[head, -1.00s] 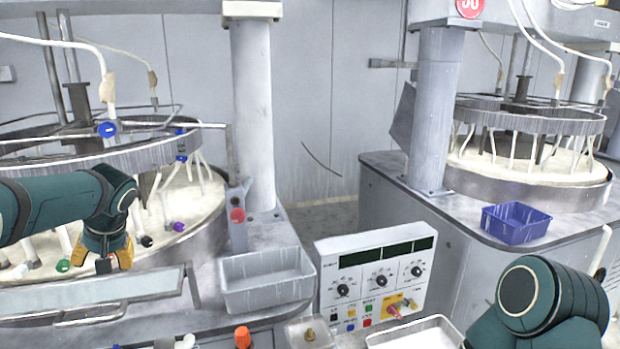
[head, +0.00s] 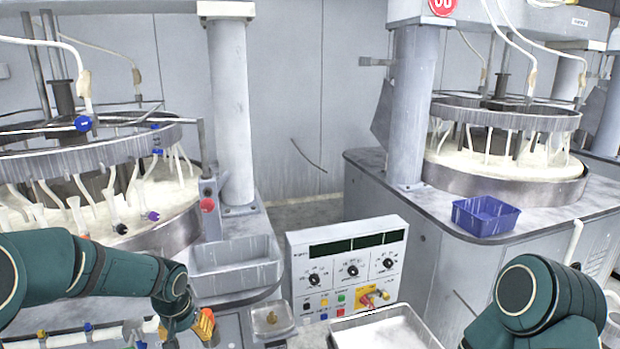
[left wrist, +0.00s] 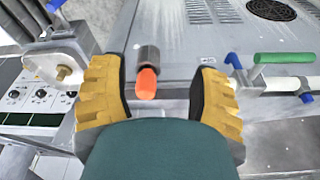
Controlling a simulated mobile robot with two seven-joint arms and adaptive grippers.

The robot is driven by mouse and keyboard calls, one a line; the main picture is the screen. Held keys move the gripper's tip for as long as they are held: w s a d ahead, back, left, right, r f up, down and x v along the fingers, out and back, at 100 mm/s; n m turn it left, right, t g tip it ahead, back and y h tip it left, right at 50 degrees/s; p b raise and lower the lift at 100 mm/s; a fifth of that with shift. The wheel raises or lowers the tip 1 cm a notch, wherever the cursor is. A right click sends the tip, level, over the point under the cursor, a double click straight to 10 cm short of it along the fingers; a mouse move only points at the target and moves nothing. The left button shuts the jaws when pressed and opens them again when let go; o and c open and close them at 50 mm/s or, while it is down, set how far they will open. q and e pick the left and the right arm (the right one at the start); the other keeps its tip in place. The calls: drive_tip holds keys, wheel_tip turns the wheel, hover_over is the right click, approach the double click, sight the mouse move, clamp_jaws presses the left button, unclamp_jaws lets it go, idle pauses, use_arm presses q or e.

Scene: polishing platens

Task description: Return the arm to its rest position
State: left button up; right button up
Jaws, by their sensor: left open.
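My left arm (head: 95,275) reaches in from the left side of the head view, bent low in front of the left polishing machine. Its gripper (head: 205,325) hangs near the bottom edge, left of the control box. In the left wrist view the yellow fingers of the left gripper (left wrist: 160,100) are spread wide and hold nothing. A dark cylinder with an orange end (left wrist: 147,84) shows between them, apart from both fingers. My right arm (head: 540,305) shows at the lower right of the head view; its gripper is outside the picture.
The left platen (head: 165,232) and right platen (head: 505,180) carry white tubes. A grey bin (head: 237,278), a control box (head: 345,255) with knobs and a white tray (head: 385,335) stand near the left arm. A blue bin (head: 485,217) sits on the right machine.

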use_arm(q)
drive_tip(key=s+d+f+h, duration=0.3)
drive_tip(key=s+d+f, duration=0.6)
drive_tip(key=d+f, duration=0.35)
drive_tip(key=s+d+f+n+h, duration=0.1)
drive_tip(key=s+d+f, duration=0.4)
drive_tip(key=s+f, duration=0.3)
drive_tip(key=s, duration=0.4)
drive_tip(key=shift+d+f+g+b, duration=0.15)
drive_tip(key=shift+f+g+b, duration=0.1)
drive_tip(key=shift+g+b, duration=0.1)
